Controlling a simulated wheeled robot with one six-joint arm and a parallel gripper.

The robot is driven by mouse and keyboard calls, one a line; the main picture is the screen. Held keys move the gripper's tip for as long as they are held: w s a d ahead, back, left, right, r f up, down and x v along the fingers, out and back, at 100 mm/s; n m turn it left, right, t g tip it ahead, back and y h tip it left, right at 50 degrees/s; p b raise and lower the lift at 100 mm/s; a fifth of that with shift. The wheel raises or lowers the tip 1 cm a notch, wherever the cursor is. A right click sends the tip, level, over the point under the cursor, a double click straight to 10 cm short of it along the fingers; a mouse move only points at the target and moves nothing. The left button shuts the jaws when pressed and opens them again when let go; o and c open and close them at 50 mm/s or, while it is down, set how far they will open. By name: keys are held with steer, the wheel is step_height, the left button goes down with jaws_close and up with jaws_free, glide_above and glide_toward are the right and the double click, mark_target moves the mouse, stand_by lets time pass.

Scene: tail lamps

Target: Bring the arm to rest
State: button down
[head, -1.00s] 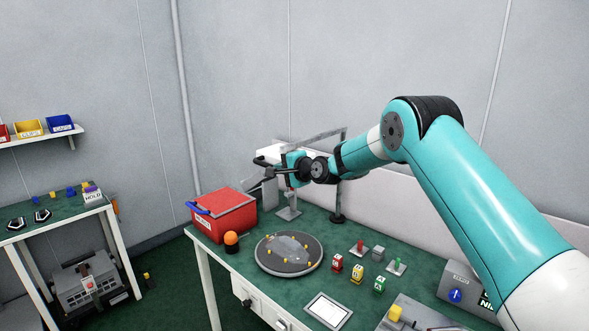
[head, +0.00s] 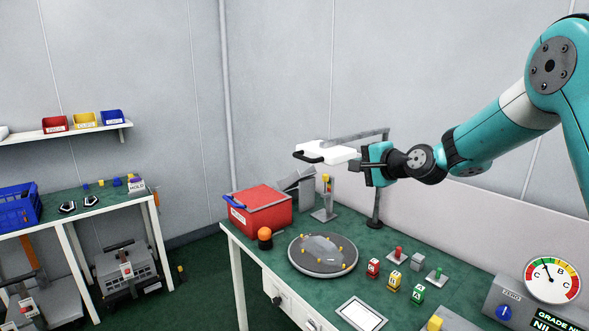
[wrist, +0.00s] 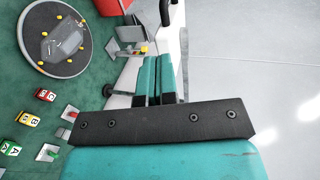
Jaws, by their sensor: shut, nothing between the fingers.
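My teal gripper (head: 364,165) is raised above the back of the green bench (head: 385,262) in the head view, beside the lamp stand. In the wrist view its two fingers (wrist: 158,62) are side by side and shut, with nothing held. The arm reaches in from the right, its elbow high. A grey round turntable (head: 345,266) with a clear tail lamp and several yellow pegs on it lies on the bench below. It also shows at the upper left of the wrist view (wrist: 32,62).
A red box (head: 265,212), an orange dome (head: 265,233), lettered blocks (head: 395,281) and a white tablet (head: 361,313) are on the bench. A white lamp (head: 330,153) hangs from a stand close to my gripper. A gauge (head: 551,280) stands at right. A second table is at left.

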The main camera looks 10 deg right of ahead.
steer(key=s+a+n+g, duration=0.3)
steer(key=s+a+n, duration=0.25)
steer(key=s, duration=0.35)
steer(key=s+a+n+g, duration=0.4)
steer(key=s+a, duration=0.2)
steer(key=s, duration=0.4)
steer(key=s+f+n+g+h, duration=0.2)
steer(key=s+n+g, duration=0.4)
steer(key=s, duration=1.8)
steer(key=n, duration=0.4)
steer(key=shift+s+d+f+h, duration=0.2)
steer(key=shift+d+f+h, duration=0.15)
steer(key=shift+f+h, duration=0.05)
